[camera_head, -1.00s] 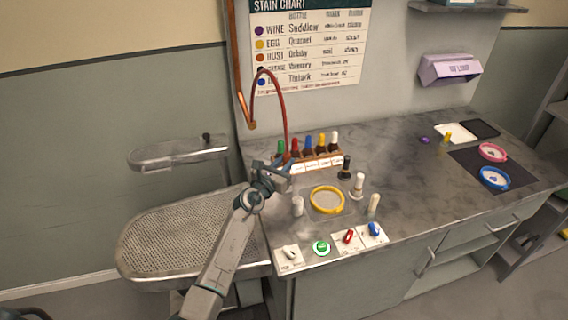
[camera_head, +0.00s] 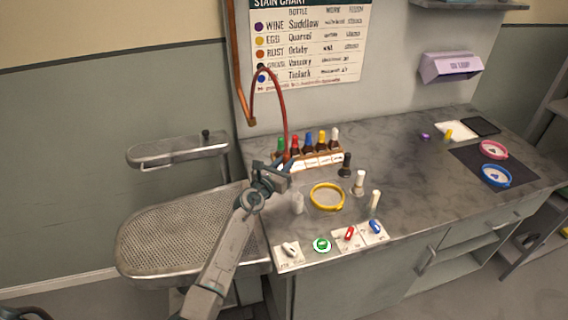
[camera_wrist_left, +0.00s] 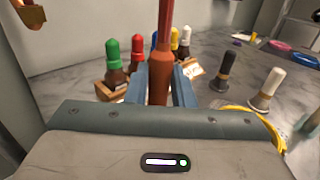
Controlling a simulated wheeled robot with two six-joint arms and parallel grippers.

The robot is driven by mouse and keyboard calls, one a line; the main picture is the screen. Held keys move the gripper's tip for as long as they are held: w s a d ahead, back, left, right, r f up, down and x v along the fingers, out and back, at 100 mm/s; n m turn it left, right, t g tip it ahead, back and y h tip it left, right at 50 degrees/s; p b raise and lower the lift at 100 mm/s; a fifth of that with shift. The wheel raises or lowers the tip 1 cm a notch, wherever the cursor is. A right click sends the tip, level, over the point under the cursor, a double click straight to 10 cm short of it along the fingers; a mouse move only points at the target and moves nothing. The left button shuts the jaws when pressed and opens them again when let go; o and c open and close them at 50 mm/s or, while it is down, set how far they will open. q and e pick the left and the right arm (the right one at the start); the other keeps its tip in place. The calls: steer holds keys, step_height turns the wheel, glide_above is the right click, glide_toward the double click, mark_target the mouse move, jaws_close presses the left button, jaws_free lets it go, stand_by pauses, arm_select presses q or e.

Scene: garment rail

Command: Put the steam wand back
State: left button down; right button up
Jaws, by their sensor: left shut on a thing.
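The steam wand (camera_wrist_left: 160,72) is a reddish-brown rod, upright between the blue fingers in the left wrist view. My left gripper (camera_head: 284,168) is shut on it, over the counter's left end just in front of the bottle rack. A red hose (camera_head: 281,103) runs from the wand up in an arc toward the copper pipe (camera_head: 239,70) on the wall. The wand's lower end is hidden by the gripper. A copper-coloured bracket (camera_wrist_left: 28,12) shows at the top left of the left wrist view; I cannot tell if it is the wand's holder. My right gripper is not in view.
A wooden rack (camera_head: 318,161) of bottles with coloured caps stands close by. Loose bottles, a yellow hoop (camera_head: 327,196) and several coloured switches line the counter (camera_head: 410,180). A perforated board (camera_head: 185,238) and a smaller arm board (camera_head: 178,150) are at left. The middle counter is clear.

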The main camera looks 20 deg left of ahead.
arm_select(q)
steer(key=shift+f, duration=0.45)
stand_by(0.4)
steer(key=c, duration=0.8)
jaws_free()
steer(key=shift+c, duration=0.2)
steer(key=shift+r, duration=0.1)
step_height(320, 180, up, 7)
steer(key=p, duration=0.7)
steer(key=shift+r, duration=0.15)
stand_by(0.4)
